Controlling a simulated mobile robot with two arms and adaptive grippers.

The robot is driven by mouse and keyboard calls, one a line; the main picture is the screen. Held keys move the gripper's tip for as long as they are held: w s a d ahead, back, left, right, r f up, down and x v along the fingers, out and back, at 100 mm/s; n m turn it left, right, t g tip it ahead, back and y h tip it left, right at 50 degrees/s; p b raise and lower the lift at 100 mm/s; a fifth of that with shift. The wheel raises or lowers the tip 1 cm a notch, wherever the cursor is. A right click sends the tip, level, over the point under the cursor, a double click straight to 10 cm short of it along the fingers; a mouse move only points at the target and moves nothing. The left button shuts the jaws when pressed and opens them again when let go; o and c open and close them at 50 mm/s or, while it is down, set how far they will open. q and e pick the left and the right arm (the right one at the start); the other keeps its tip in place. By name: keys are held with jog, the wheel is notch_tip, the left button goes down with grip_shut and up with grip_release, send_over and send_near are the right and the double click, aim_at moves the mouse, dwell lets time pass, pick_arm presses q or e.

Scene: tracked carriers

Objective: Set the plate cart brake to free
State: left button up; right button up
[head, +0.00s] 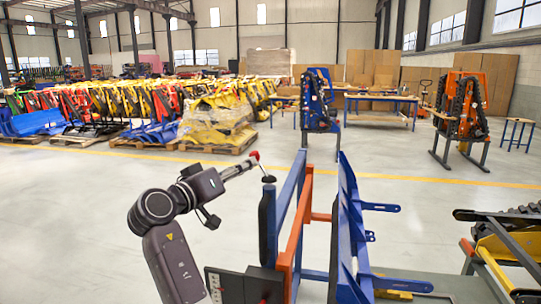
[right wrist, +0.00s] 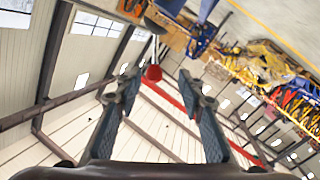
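The plate cart (head: 286,190) has an upright blue and orange frame, with a blue post at its near left. A thin lever with a red ball knob (head: 254,155) rises from the black cap (head: 268,179) on this post, leaning left. My right gripper (head: 240,168) is at the knob, reaching in from the left. In the right wrist view, its two fingers (right wrist: 157,78) are apart. The red knob (right wrist: 153,73) shows between the fingertips, with gaps at both sides; its grey rod runs up to a dark round piece. My left gripper is not in view.
Blue plates with tabs (head: 350,235) stand right of the cart frame. A yellow and black machine (head: 510,245) is at the lower right. Workbenches (head: 380,105) and pallets of yellow parts (head: 218,122) stand farther back. Open grey floor lies between.

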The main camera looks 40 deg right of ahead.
aim_at(255, 156)
jog(key=d+r+p, duration=0.1)
jog(key=w+d+r+p, duration=0.1)
jog(key=d, duration=0.1)
jog(key=x, duration=0.2)
jog(key=shift+w+d+f, duration=0.2)
jog(key=shift+d+f, duration=0.1)
jog(key=shift+d, duration=0.05)
jog(key=shift+w+d+p, duration=0.1)
jog(key=shift+d+p, duration=0.15)
jog(key=shift+p, duration=0.05)
jog(key=c, duration=0.4)
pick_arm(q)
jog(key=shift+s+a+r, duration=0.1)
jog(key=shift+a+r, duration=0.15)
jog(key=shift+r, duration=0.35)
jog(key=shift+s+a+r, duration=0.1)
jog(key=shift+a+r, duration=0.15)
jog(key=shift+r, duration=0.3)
pick_arm(e)
grip_shut()
